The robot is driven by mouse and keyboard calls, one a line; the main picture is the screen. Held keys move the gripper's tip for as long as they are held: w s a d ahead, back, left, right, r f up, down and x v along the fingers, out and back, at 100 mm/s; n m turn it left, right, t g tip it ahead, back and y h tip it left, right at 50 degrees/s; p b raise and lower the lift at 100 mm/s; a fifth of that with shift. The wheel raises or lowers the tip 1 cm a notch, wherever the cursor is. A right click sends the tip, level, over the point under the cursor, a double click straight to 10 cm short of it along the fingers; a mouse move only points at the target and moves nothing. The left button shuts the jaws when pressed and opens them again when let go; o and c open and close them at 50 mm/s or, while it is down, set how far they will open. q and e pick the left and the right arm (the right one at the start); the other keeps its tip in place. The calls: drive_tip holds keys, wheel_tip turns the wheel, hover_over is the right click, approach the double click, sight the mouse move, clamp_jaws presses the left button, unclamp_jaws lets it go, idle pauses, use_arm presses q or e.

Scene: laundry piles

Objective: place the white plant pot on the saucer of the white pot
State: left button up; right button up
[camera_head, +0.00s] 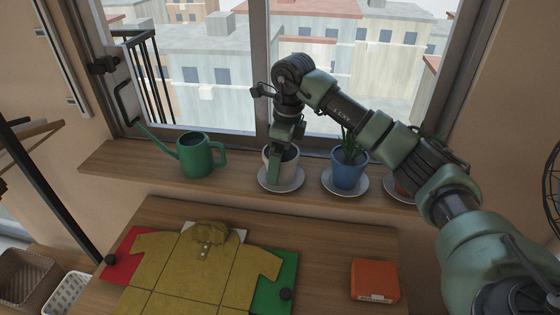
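The white plant pot (289,166) stands upright on the windowsill, over its white saucer (281,187). It appears to rest on the saucer; its base is partly hard to make out. My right arm reaches in from the right, and its gripper (279,163) points down at the pot. One green finger shows in front of the pot's left side; the other is hidden. I cannot tell whether the fingers press on the pot. My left gripper is not in view.
On the sill, a green watering can (196,157) stands to the left, and a blue pot (350,170) on a saucer to the right. A reddish pot (404,188) is partly behind my arm.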

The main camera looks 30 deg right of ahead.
drive_tip(key=r, duration=0.3)
drive_tip(key=r+b, duration=0.1)
drive_tip(key=r, duration=0.3)
drive_tip(key=s+d+r, duration=0.1)
drive_tip(key=r, duration=0.3)
drive_tip(key=shift+r, duration=0.25)
